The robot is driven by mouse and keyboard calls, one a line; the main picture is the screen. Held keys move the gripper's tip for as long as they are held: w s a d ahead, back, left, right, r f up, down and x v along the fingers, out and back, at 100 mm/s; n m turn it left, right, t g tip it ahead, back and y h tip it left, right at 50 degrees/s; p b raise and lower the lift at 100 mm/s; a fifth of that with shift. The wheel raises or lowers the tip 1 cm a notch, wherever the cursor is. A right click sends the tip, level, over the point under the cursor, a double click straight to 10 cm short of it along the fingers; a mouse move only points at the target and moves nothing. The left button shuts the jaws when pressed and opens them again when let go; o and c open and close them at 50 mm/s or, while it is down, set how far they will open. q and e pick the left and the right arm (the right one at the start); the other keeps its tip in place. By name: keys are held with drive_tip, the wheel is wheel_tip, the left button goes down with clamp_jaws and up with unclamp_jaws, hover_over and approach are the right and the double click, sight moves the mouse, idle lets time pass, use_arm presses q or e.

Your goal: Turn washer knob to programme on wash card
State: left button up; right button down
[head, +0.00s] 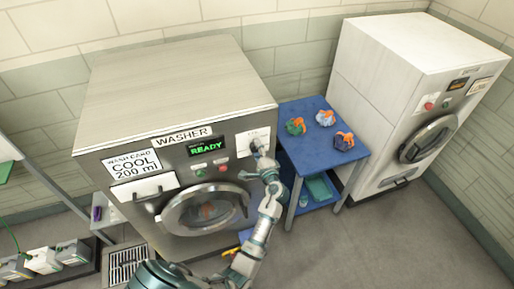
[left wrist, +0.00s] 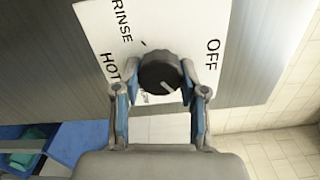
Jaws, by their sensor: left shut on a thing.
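The washer (head: 185,150) has a wash card (head: 137,164) reading "COOL 200 ml" and a green "READY" display (head: 206,148). My left gripper (head: 259,148) is at the dial panel (head: 243,143) on the washer's upper right front. In the left wrist view the black knob (left wrist: 158,72) sits between the fingertips of my left gripper (left wrist: 160,84), which is shut on it. The white pointer slants to the lower right in that view. RINSE and HOT show on the left, OFF on the right; another label below the knob is mostly hidden. My right gripper is not in view.
A blue table (head: 298,160) with several coloured bundles stands right of the washer. A white-fronted machine (head: 440,100) with a round door is farther right. A floor grate (head: 127,264) and boxes (head: 45,260) lie at lower left. The right floor is clear.

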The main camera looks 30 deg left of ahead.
use_arm(q)
drive_tip(key=shift+f+m, duration=0.3)
drive_tip(key=shift+m, duration=0.2)
drive_tip(key=o, duration=1.1)
drive_tip(key=shift+o, duration=0.2)
drive_tip(key=shift+r, duration=0.1)
drive_tip(key=v, duration=1.2)
drive_tip(key=shift+w, duration=0.1)
